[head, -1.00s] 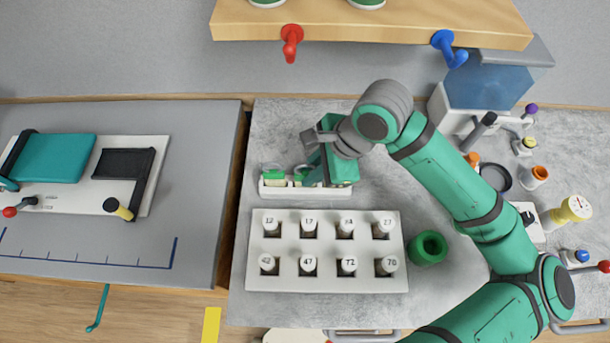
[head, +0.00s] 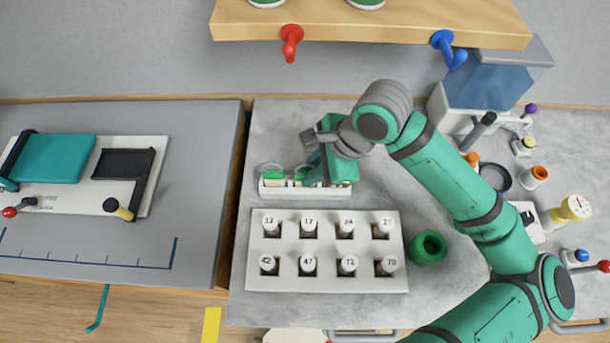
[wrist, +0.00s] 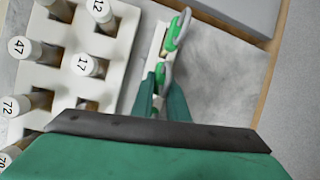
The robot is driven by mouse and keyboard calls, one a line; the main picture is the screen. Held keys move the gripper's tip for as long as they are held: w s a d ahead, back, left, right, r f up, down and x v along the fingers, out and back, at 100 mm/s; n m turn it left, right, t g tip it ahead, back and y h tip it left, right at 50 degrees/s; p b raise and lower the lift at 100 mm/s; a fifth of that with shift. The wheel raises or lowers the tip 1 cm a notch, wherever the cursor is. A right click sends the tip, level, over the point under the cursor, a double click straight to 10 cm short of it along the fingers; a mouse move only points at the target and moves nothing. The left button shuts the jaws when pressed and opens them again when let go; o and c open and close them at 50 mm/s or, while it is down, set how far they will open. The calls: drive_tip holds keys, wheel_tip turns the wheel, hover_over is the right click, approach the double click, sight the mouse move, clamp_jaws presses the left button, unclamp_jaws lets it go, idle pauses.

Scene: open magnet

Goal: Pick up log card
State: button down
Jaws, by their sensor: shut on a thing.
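A narrow white holder (head: 287,190) stands on the grey bench behind the tube block. Two green items with pale looped tops show at its left and middle, the left one (head: 271,172) and the middle one (head: 303,174). My gripper (wrist: 163,98) is over the right part of the holder, pointing down. In the wrist view its green fingers are close together around the nearer green item (wrist: 160,76); the farther one (wrist: 177,30) stands apart beyond them. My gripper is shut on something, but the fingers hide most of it. No card face is readable, so I cannot tell which is the log card.
A white block (head: 327,256) with several numbered tubes lies just in front of the holder. A green ring-shaped pot (head: 429,247) stands right of it. A wooden shelf (head: 370,24) with red and blue hooks overhangs the back. Bare bench lies behind the holder.

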sight(311, 165)
drive_tip(key=shift+w+r, duration=0.1)
drive_tip(key=shift+r, duration=0.5)
wheel_tip(311, 165, up, 2)
drive_tip(key=shift+r, duration=0.15)
drive_tip(key=s+d+r, duration=0.6)
drive_tip(key=s+r, duration=0.3)
drive_tip(key=s, duration=0.3)
drive_tip(key=shift+s+r, duration=0.25)
drive_tip(key=shift+s, duration=0.15)
drive_tip(key=shift+w, duration=0.1)
